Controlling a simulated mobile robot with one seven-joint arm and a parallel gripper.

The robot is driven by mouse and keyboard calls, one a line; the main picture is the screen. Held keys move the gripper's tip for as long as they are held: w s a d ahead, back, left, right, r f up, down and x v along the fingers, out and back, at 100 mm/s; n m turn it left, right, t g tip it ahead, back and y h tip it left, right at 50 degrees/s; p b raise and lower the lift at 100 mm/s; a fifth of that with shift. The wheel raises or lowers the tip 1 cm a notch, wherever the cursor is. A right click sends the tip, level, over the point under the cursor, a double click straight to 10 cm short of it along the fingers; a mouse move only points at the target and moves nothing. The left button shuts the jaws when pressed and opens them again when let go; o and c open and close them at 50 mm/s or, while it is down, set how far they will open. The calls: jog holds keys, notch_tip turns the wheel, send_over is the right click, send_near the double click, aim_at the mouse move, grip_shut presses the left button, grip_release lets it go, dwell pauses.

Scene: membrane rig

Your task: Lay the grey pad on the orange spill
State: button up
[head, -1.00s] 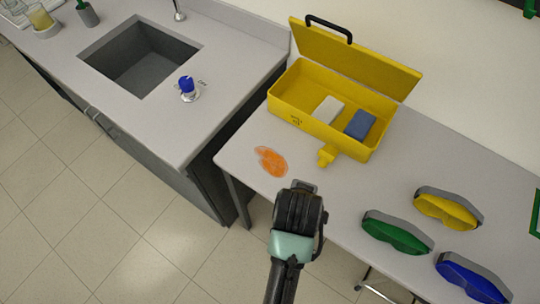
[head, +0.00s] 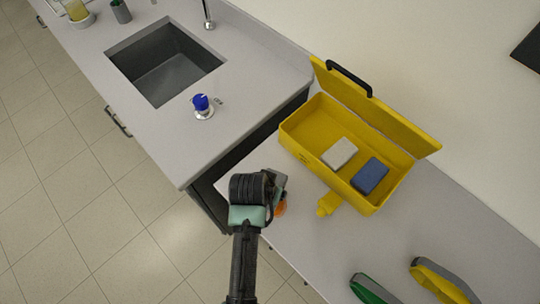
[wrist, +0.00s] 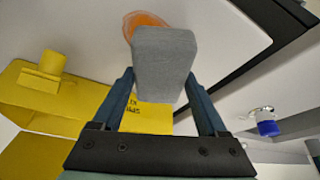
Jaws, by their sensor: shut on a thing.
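My gripper (wrist: 160,88) is shut on the grey pad (wrist: 165,62), a block held between its two blue fingers. In the head view the grey pad (head: 279,178) shows just past my wrist, largely hidden by it. The orange spill (wrist: 142,22) lies on the pale bench top, partly hidden behind the pad in the wrist view. In the head view only a bit of the orange spill (head: 281,209) shows beside my gripper. The pad is over or close to the spill; I cannot tell the gap between them.
An open yellow case (head: 352,188) holds a white block (head: 340,152) and a blue block (head: 371,176). A yellow object (head: 328,204) stands in front of it. Green goggles (head: 372,289) and yellow goggles (head: 438,283) lie at the lower right. A sink (head: 165,65) is at left.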

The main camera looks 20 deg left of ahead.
jog(key=shift+f, duration=1.55)
jog(key=shift+f, duration=0.15)
jog(key=o, duration=1.2)
jog(key=shift+r, duration=0.25)
jog(key=v, duration=1.1)
jog(key=shift+s+r, duration=0.15)
jog(key=shift+r, duration=0.25)
